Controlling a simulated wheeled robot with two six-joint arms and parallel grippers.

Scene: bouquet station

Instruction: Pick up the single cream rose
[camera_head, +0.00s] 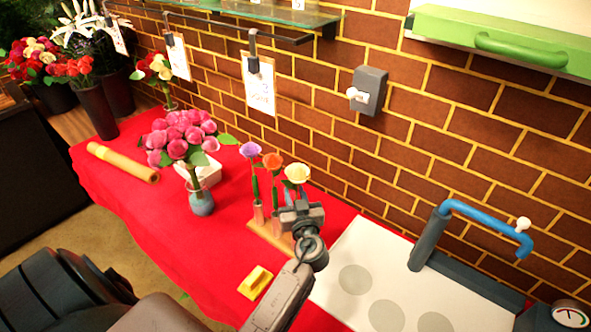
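The cream rose (297,172) stands upright at the right end of a row of three single flowers, beside an orange rose (272,161) and a purple rose (250,150). They stand in narrow tubes on a wooden stand (259,236). My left gripper (301,208) is just below the cream bloom and covers its stem and tube in this view. My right gripper is not in view.
A pink bouquet in a glass vase (202,203) stands left of the stand on the red cloth (150,220). A yellow object (255,282) lies in front. A brick wall closes the back.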

